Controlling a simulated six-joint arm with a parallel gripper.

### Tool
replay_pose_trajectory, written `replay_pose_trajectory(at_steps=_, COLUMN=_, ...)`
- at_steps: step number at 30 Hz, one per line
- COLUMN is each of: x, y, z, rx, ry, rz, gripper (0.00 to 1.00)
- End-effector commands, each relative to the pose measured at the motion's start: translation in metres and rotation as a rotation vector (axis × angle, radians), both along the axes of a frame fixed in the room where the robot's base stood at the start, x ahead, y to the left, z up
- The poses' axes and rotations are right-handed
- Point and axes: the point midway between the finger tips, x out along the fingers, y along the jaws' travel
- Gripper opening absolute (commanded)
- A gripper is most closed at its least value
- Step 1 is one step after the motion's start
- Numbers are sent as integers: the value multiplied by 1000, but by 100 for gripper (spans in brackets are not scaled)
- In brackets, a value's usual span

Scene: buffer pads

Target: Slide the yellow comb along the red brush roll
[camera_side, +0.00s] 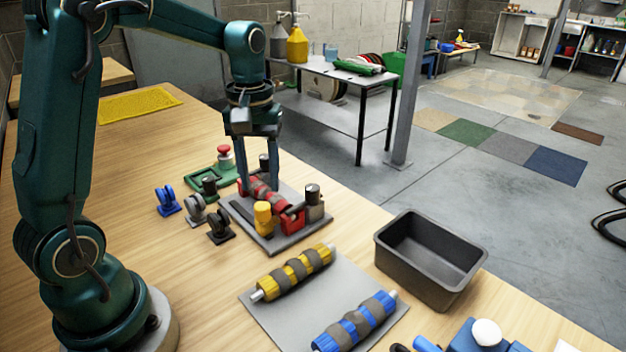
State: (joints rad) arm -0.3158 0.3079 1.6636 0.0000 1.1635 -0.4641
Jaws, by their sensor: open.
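The red brush roll (270,197) with dark bands lies in a fixture on a grey base plate (284,241). A yellow piece (263,215), which looks like the comb, stands upright at the front of the fixture, beside the roll's near part. My gripper (259,189) points down over the far part of the roll. Its fingers are apart, one on each side of the roll in the picture. I cannot tell whether they touch it. The yellow piece is outside the fingers, nearer the camera. The fingers partly hide the roll.
Black-topped posts (312,194) stand on the fixture. Small blue, grey and black caster-like pieces (195,210) are to its left. A yellow roll (296,270) and a blue roll (356,321) lie on a grey mat (335,292). A dark empty bin (428,258) stands at right.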

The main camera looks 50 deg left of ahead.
Motion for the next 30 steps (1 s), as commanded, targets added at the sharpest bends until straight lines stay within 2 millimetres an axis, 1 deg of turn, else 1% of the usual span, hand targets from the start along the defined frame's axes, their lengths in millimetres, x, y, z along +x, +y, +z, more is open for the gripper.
replay_pose_trajectory(at_steps=12, x=-2, y=2, z=-46, rx=-2, ry=9, rz=6, gripper=49)
replay_pose_trajectory(at_steps=16, x=-2, y=1, z=-52, rx=-1, ry=7, rz=5, gripper=49)
replay_pose_trajectory(at_steps=23, x=-1, y=2, z=-53, rx=-1, ry=6, rz=5, gripper=49)
replay_pose_trajectory(at_steps=24, x=-1, y=2, z=-53, rx=-1, ry=6, rz=5, gripper=34)
replay_pose_trajectory(at_steps=27, x=-1, y=2, z=-52, rx=-1, ry=6, rz=5, gripper=0)
replay_pose_trajectory(at_steps=30, x=-1, y=2, z=-52, rx=-1, ry=6, rz=5, gripper=0)
